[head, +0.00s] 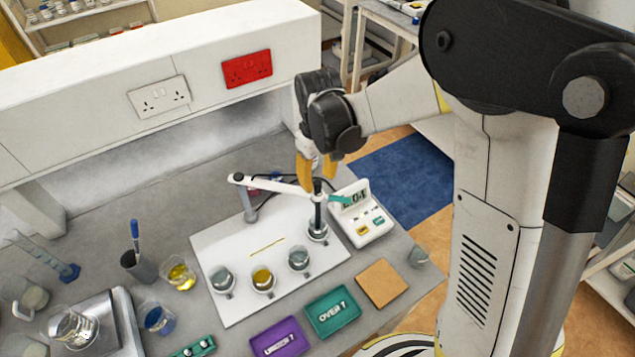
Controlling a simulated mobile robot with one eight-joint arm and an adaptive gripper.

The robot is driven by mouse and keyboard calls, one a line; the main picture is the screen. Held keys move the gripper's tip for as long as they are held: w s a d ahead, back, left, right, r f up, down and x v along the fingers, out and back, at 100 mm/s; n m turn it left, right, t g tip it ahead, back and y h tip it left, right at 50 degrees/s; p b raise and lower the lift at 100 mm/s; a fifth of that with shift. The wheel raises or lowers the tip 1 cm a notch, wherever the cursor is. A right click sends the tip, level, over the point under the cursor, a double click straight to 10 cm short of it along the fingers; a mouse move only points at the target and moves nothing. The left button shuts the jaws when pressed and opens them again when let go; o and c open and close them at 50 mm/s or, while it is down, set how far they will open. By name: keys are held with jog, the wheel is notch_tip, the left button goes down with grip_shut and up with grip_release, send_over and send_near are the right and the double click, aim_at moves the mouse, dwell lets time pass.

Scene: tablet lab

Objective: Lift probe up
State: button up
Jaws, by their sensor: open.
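The probe (318,201) is a dark upright rod with a black top. It hangs at the end of a jointed white holder arm (285,187), and its lower end reaches into a small beaker (318,233) at the right end of the white board. My gripper (317,180) has yellow fingers pointing down, one on each side of the probe's black top. The fingers are open. Whether either one touches the probe cannot be told. A white meter (362,217) with a small display stands just right of the probe.
The white board (235,246) carries several more small beakers in front. A purple tray (279,338), a teal tray (333,311) and a tan square (381,283) lie nearer. A pen cup (138,267), glassware and a scale (112,322) stand left. A panel with sockets runs behind.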

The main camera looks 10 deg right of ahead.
jog(key=shift+f, duration=1.1)
grip_shut()
notch_tip(320, 180, up, 8)
jog(key=p, duration=0.3)
jog(key=shift+w, duration=0.1)
grip_release()
